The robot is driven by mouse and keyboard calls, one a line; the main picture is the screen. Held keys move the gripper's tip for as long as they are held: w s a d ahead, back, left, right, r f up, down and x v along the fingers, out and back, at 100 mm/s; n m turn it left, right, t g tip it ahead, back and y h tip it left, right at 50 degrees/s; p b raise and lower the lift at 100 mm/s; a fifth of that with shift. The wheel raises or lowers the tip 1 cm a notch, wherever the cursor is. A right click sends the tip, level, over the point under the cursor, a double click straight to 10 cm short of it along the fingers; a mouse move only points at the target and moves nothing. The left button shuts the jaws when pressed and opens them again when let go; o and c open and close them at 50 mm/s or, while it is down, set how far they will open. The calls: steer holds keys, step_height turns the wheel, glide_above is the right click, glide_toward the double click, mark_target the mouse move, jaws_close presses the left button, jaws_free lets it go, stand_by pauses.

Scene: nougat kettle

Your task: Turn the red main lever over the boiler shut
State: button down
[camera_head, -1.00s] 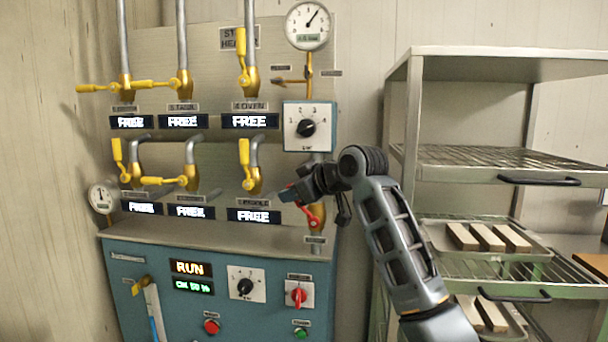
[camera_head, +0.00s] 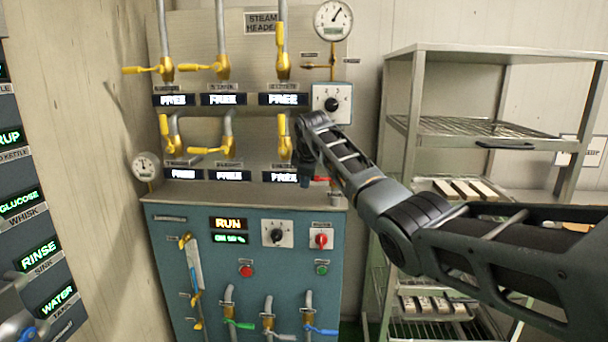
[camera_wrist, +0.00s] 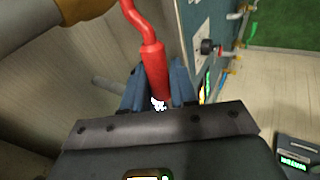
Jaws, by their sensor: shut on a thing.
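The red main lever (camera_head: 322,179) shows only as a short red piece on the pipe above the boiler's top in the head view. The rest is hidden behind my arm and gripper. In the wrist view the red lever (camera_wrist: 135,18) is a bent rod with a thick grip running down between my blue fingers. My gripper (camera_wrist: 157,82) is shut on that grip, one finger on each side. In the head view my gripper (camera_head: 304,180) points down just left of the visible red piece, over the boiler top (camera_head: 230,194).
Yellow-handled valves (camera_head: 196,151) with FREE displays cover the panel left of my gripper. A dial box (camera_head: 332,103) sits just above it. The boiler front carries a small red switch (camera_head: 320,240). A wire rack (camera_head: 480,140) stands right, close behind my arm.

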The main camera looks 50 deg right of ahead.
steer(key=shift+f+n+g+h, duration=0.3)
steer(key=shift+f+g+h, duration=0.25)
steer(key=shift+f, duration=0.2)
steer(key=shift+a+f, duration=0.1)
steer(key=c, duration=1.1)
jaws_free()
steer(key=shift+o, duration=0.2)
steer(key=v, duration=0.7)
steer(key=shift+r+b, duration=0.3)
steer(key=shift+r, duration=0.1)
steer(key=shift+a, duration=0.1)
